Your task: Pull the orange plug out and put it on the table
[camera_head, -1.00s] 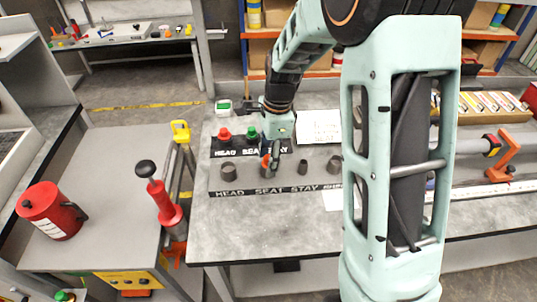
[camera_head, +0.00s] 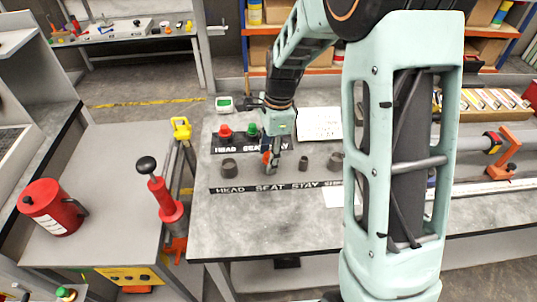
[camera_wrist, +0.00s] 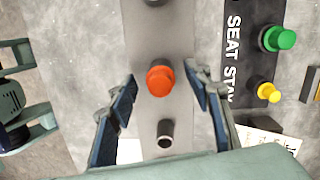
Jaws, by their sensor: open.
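The orange plug (camera_wrist: 160,79) stands in a grey holder strip on the table, near the middle of the wrist view. In the head view the orange plug (camera_head: 266,158) is partly hidden by my gripper. My gripper (camera_wrist: 163,88) is open, with one blue-padded finger on each side of the plug and visible gaps to both. In the head view my gripper (camera_head: 271,163) points down at the plug. The table (camera_head: 260,222) has a bare grey top in front of the holder row.
An empty grey socket (camera_wrist: 165,133) stands beside the plug. A green plug (camera_wrist: 279,39) and a yellow plug (camera_wrist: 268,92) sit by the labelled strip. A red plug (camera_head: 225,131) stands further left. A red canister (camera_head: 52,207) is on the left bench.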

